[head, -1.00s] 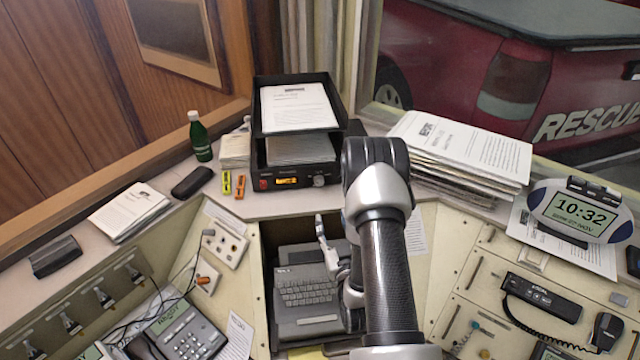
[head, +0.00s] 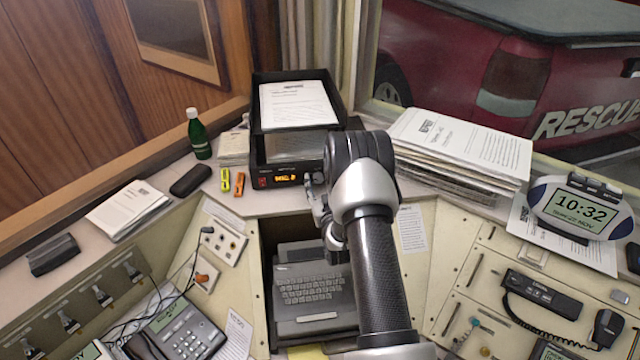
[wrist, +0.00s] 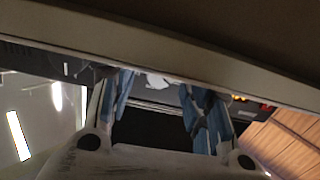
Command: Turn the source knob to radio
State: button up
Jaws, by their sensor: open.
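A black desk unit (head: 285,170) stands at the back under a paper tray, with a lit orange display and a red switch on its front. A knob (head: 318,178), likely the source knob, is at the right of that front and partly hidden by my gripper. My gripper (head: 311,190) is open, its fingers raised at the unit's front by the knob. In the wrist view, the two fingers stand apart (wrist: 157,88) with a pale, blurred knob (wrist: 157,80) between and beyond them. I cannot tell whether they touch it. The knob's setting is unreadable.
The black tray (head: 340,105) with papers sits on the unit. A paper stack (head: 460,150) lies to its right, a green bottle (head: 199,135) and two small markers (head: 232,182) to its left. A laptop-like machine (head: 312,290) sits in the recess below.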

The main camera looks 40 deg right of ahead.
jog(key=shift+c, duration=0.6)
jog(key=c, duration=1)
jog(key=shift+o, duration=0.2)
jog(key=m+b, duration=0.2)
jog(key=b, duration=0.1)
jog(key=shift+f, duration=0.25)
jog(key=shift+r+m+b, duration=0.2)
jog(key=shift+m+b, duration=0.6)
jog(key=shift+m, duration=0.5)
jog(key=o, duration=1.1)
